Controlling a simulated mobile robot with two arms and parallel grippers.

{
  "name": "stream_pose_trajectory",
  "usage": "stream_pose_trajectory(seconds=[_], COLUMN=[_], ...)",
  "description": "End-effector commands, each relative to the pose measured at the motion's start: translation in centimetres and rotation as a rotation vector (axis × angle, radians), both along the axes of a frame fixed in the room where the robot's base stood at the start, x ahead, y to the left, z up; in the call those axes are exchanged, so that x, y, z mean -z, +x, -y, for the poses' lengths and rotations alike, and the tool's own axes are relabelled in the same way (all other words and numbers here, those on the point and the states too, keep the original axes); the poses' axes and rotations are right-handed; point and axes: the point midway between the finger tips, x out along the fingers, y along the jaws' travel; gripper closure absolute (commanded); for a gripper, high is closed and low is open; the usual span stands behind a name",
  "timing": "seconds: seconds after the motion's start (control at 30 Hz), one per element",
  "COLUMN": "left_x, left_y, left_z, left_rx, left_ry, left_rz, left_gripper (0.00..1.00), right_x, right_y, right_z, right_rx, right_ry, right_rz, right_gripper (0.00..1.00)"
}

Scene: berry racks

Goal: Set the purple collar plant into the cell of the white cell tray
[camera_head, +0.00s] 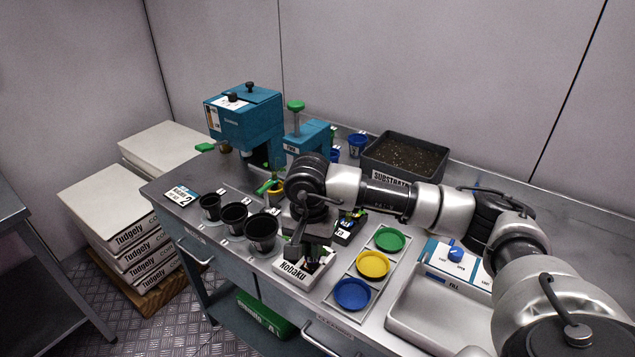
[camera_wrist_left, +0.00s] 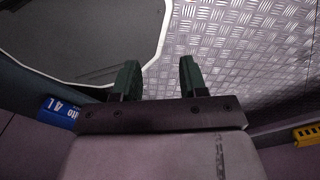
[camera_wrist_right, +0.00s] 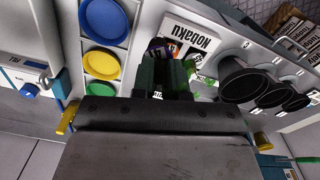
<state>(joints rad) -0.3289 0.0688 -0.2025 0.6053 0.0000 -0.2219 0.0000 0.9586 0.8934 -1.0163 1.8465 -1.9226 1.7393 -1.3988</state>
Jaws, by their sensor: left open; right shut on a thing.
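My right gripper (camera_head: 301,248) reaches over the workbench, low above the white cell tray (camera_head: 290,278) marked "Nobaku". In the right wrist view the right gripper's fingers (camera_wrist_right: 167,70) are shut on the purple collar plant (camera_wrist_right: 156,46). Its purple collar shows just past the fingertips, at the edge of the white cell tray (camera_wrist_right: 191,38). The fingers hide most of the plant, and I cannot tell whether it sits inside a cell. Some green leaves show beside the fingers. My left gripper (camera_wrist_left: 158,75) is open and empty over the metal floor, outside the head view.
Several black pots (camera_head: 261,233) stand left of the tray. Green, yellow (camera_head: 373,265) and blue dishes lie in a rack to its right, beside a sink-like basin (camera_head: 430,310). A substrate bin (camera_head: 405,157) and teal machine (camera_head: 245,125) stand behind.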

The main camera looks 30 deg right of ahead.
Motion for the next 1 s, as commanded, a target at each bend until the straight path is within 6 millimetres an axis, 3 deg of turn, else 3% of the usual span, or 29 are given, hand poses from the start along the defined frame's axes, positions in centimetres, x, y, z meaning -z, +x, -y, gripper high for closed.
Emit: stream_pose_trajectory(seconds=[0.03,0.1,0.3,0.7,1.0], left_x=[-1.9,-2.8,-4.1,-2.9,-1.6], left_y=[0.7,1.7,4.5,2.5,2.5], left_z=[-0.1,-0.2,-1.1,-0.9,-0.5], left_rx=[0.001,0.002,0.002,0.0,0.0], left_ry=[0.001,0.003,0.012,0.01,0.005], left_rz=[0.01,0.026,0.07,0.038,0.038], left_gripper=[0.57,0.57,0.57,0.57,0.57], right_x=[-2.3,-3.6,-5.4,-3.7,-1.4], right_y=[1.5,2.9,5.0,5.2,5.2], right_z=[1.6,3.3,6.2,6.4,6.4], right_rx=[0.148,0.327,0.619,0.652,0.65], right_ry=[0.001,0.005,0.016,0.018,0.018], right_rz=[0.005,0.008,0.012,0.011,0.011], right_gripper=[1.0,1.0,1.0,1.0,1.0])
